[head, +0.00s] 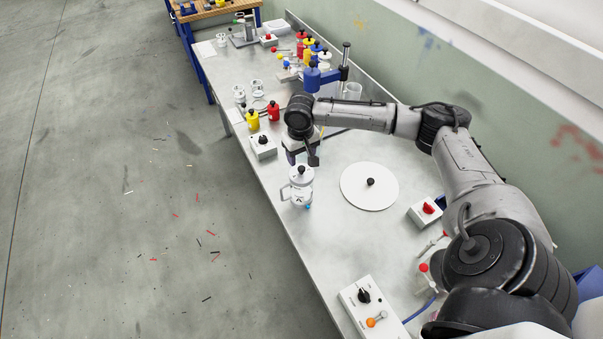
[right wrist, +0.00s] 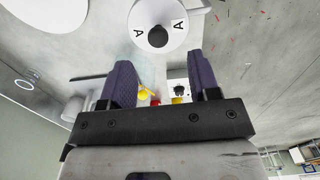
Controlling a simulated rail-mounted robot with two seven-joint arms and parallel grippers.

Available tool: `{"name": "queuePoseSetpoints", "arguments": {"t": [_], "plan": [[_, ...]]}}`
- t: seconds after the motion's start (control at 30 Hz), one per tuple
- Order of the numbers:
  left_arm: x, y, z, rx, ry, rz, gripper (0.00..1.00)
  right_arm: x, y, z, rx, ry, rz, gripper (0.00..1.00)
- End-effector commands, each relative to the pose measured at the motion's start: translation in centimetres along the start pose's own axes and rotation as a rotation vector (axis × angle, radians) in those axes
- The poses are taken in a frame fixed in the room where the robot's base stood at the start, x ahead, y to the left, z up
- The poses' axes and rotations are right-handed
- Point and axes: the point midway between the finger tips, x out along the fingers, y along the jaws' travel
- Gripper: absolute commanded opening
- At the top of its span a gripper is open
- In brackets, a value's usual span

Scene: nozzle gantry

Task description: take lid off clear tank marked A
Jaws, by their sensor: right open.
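The clear tank (head: 300,193) stands near the bench's left edge in the head view, with a side handle and a small blue part at its foot. Its white lid (right wrist: 172,18) is on top and carries the letter A twice. A black knob (right wrist: 158,36) sits at the lid's middle. My right gripper (head: 302,159) is just above and beside the lid, with its two purple fingers (right wrist: 160,78) open and empty. In the right wrist view the knob lies beyond the fingertips, not between them. My left gripper is not in view.
A white round plate with a black knob (head: 382,187) lies right of the tank. Switch boxes (head: 263,147) (head: 424,211) (head: 365,305) stand around it. Yellow (head: 253,121) and red (head: 273,112) bottles are behind. The bench in front of the tank is clear.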

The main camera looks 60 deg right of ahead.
Motion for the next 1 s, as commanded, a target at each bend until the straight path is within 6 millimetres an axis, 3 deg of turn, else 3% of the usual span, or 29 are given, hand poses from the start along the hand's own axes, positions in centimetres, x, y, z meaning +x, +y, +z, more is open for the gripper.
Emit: {"name": "queuePoseSetpoints", "arguments": {"t": [0.33,0.63,1.0], "plan": [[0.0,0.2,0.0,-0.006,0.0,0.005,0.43,2.2,0.0,0.1,-0.001,-0.002,0.0,0.56],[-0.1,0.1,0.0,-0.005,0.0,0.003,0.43,5.9,0.2,0.0,-0.002,-0.002,0.0,0.56],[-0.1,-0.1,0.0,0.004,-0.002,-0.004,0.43,6.7,0.3,0.0,-0.002,0.0,0.001,0.56]]}}
